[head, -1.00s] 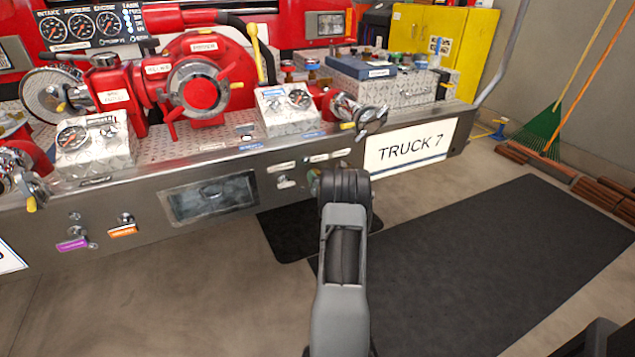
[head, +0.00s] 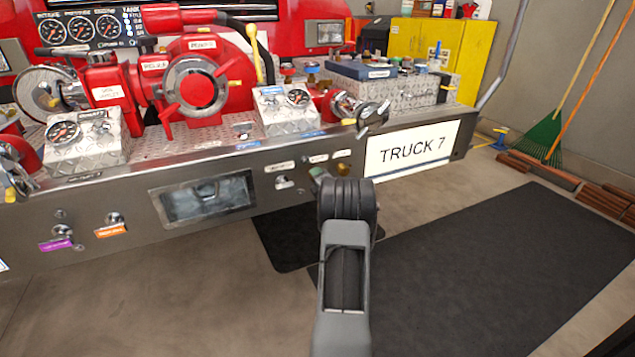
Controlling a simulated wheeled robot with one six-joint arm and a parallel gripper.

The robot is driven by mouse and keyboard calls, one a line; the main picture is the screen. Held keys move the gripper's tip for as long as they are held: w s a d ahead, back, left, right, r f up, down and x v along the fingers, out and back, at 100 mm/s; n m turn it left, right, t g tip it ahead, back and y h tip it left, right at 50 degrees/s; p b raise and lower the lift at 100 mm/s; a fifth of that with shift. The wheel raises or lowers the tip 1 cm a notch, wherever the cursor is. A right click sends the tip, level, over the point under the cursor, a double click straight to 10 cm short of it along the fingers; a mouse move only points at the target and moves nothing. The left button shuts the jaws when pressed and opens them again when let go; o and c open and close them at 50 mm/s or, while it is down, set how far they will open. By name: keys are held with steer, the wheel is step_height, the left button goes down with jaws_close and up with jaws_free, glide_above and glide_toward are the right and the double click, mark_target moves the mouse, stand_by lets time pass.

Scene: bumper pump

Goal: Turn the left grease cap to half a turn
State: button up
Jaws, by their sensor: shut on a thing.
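My arm (head: 346,265) reaches up from the bottom of the head view toward the bumper front. Its dark rounded joint (head: 347,198) stands in front of the panel. My gripper and its fingertips are hidden behind the arm. Two small fittings show just above the joint, below small labels. The left one, apparently the left grease cap (head: 317,172), is greenish and partly covered by the arm. The right one, apparently the other cap (head: 343,168), is brass-coloured. How far the left cap is turned, and any contact with it, cannot be seen.
The steel bumper (head: 140,195) carries red pump fittings, gauge boxes and a TRUCK 7 sign (head: 412,149). Purple (head: 56,244) and orange (head: 111,230) tags hang at the left. A dark mat (head: 480,250) lies on the open floor at the right.

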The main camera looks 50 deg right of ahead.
steer(key=m, duration=0.5)
steer(key=m+p, duration=0.1)
steer(key=m, duration=0.4)
steer(key=shift+m, duration=0.4)
steer(key=m+p, duration=0.2)
steer(key=m, duration=0.4)
steer(key=shift+y, duration=0.3)
steer(key=m+p, duration=0.2)
steer(key=m, duration=0.3)
steer(key=shift+a+f, duration=0.15)
steer(key=shift+m, duration=0.4)
steer(key=o, duration=0.9)
steer(key=shift+w, duration=0.1)
steer(key=shift+o, duration=0.2)
